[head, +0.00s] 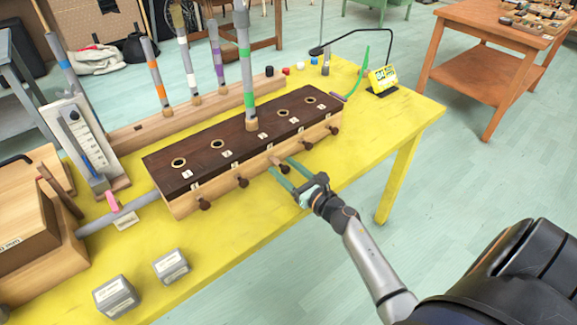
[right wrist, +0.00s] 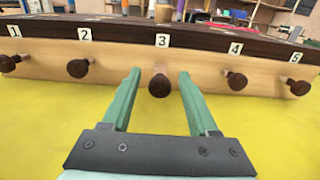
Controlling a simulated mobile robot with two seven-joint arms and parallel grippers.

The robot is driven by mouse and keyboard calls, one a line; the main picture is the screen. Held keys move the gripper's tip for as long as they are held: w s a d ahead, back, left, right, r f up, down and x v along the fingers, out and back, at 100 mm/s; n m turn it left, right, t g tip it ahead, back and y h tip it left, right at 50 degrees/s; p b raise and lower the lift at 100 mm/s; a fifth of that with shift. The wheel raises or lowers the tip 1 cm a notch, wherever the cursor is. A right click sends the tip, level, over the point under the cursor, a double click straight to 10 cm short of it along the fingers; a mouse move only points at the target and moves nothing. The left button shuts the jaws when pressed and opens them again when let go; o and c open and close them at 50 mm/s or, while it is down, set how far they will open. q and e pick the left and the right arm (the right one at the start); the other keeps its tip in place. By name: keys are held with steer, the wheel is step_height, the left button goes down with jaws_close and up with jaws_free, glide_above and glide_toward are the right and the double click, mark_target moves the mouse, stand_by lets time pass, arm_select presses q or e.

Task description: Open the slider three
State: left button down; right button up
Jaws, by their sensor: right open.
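The long wooden box (head: 185,203) has a dark top with holes and numbered tags, and a row of dark round slider knobs along its front. The slider three knob (right wrist: 159,86) sits under the tag "3" in the right wrist view, at the middle of the front face. My right gripper (head: 289,168) has green fingers and is open at this knob. In the right wrist view the fingers (right wrist: 159,76) stand on either side of the knob, with a visible gap on both sides. My left gripper is not in view.
Slider knobs two (right wrist: 78,68) and four (right wrist: 236,81) flank the fingers, with room between. A tall grey tube with a green band (head: 246,75) stands at the box. Two small grey blocks (head: 171,266) lie on the yellow table (head: 235,265). The table front is mostly clear.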

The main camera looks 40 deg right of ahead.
arm_select(q)
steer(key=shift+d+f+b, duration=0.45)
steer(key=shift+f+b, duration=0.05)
steer(key=shift+b, duration=0.25)
arm_select(e)
steer(key=s+d, duration=0.1)
steer(key=s, duration=1.1)
steer(key=shift+s, duration=0.25)
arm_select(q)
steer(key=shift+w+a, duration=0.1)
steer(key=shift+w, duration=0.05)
